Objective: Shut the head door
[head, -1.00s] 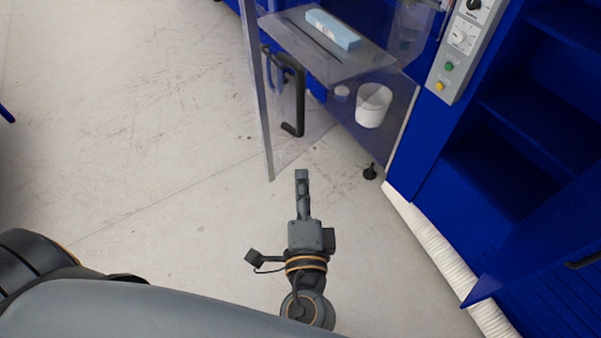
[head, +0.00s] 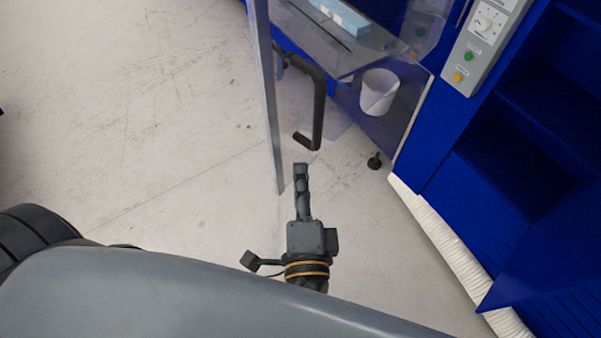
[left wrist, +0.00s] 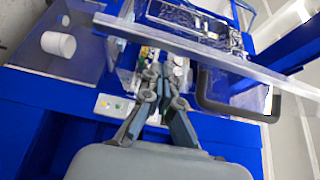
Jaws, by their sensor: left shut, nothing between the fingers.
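The head door is a clear panel with a grey frame edge (head: 268,100) and a black handle (head: 318,100). It stands open, swung out from the blue machine. In the left wrist view the door's edge bar (left wrist: 210,56) crosses the upper part, with the handle (left wrist: 238,112) to the right of the fingers. My left gripper (head: 301,168) is shut and empty, just below the handle's lower end in the head view and close to the door's edge. I cannot tell whether it touches the door. My right gripper is not in view.
A blue foam block (head: 340,16) lies on the grey shelf (head: 320,50) of the machine. A white cup (head: 379,92) shows through clear plastic. A control panel (head: 480,45) is at the right. A white ribbed hose (head: 450,250) runs along the floor.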

